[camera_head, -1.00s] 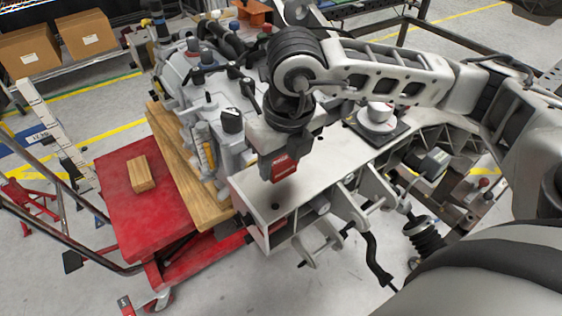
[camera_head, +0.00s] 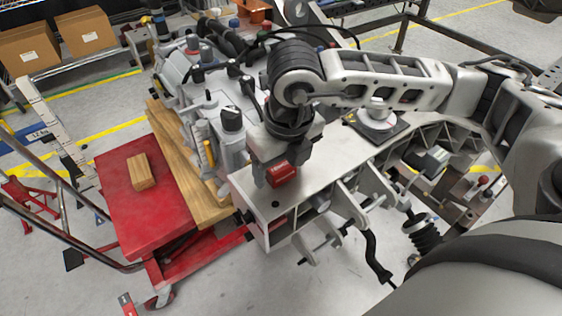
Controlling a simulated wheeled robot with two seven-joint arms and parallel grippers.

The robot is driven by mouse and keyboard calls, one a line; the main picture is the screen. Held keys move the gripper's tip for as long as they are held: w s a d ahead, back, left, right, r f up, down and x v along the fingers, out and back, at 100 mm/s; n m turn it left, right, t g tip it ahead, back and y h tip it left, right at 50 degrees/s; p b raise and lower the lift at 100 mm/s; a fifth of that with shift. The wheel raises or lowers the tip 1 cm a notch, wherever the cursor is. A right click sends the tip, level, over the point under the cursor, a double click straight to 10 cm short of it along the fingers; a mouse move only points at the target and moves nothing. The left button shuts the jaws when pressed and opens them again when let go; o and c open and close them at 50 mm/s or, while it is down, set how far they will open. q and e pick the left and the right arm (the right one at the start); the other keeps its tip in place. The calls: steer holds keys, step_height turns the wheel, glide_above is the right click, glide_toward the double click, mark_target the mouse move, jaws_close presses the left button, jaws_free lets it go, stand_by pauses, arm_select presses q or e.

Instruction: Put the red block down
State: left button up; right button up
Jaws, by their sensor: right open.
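The red block (camera_head: 282,174) is at the fingers of my right gripper (camera_head: 278,172), over the pale grey flat top of the chassis fixture (camera_head: 318,158). The right gripper points down and is open, with a finger showing to the left of the block. The block seems to rest on the flat top, but its lower edge is partly hard to make out, so I cannot tell for sure. My left gripper is not in view.
A red cart (camera_head: 118,212) with a wooden block (camera_head: 140,172) stands at left. A grey engine-like assembly (camera_head: 200,100) on wooden boards (camera_head: 205,208) is close left of the gripper. A round white part on a dark plate (camera_head: 378,122) lies further right. The top's front right is clear.

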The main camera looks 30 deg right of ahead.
step_height(320, 180, up, 12)
steer(key=s, duration=0.1)
steer(key=shift+s+b, duration=0.4)
stand_by(0.3)
